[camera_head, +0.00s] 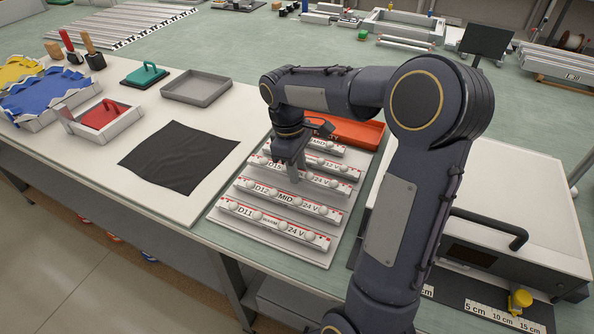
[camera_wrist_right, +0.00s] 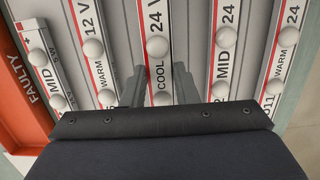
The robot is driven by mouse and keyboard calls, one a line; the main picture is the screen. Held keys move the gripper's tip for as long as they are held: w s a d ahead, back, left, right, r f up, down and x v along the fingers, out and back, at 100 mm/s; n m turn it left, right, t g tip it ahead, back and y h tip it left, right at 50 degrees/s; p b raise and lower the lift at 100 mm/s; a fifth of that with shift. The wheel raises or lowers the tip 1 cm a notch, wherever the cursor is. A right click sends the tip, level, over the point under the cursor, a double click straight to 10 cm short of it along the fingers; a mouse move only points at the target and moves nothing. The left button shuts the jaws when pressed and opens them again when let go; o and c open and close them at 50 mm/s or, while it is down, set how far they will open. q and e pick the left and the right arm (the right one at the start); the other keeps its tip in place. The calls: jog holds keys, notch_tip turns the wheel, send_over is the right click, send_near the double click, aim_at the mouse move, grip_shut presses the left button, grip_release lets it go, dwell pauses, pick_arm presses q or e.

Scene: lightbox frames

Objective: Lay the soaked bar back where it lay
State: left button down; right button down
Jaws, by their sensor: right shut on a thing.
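My right gripper (camera_head: 294,176) is shut on the middle light bar, labelled COOL and 24 V (camera_head: 327,183), white with a red strip and round diffuser domes. In the right wrist view the fingers (camera_wrist_right: 157,88) straddle this bar (camera_wrist_right: 158,50) near its COOL label. The bar lines up with the row of bars on the white board (camera_head: 272,240); I cannot tell whether it touches the board. The D12 MID 24 V bar (camera_head: 288,201) and D11 WARM 24 V bar (camera_head: 272,225) lie on its near side. My left gripper is out of view.
An orange tray (camera_head: 366,130), marked FAULTY in the wrist view (camera_wrist_right: 25,75), stands behind the bars. A 12 V WARM bar (camera_wrist_right: 92,47) and a shorter MID bar (camera_wrist_right: 41,72) lie beside the COOL bar. A black cloth (camera_head: 180,157) and grey tray (camera_head: 197,86) lie left.

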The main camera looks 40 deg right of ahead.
jog(key=shift+f, duration=0.45)
jog(key=shift+f, duration=0.1)
jog(key=c, duration=1.1)
grip_release()
jog(key=shift+c, duration=0.2)
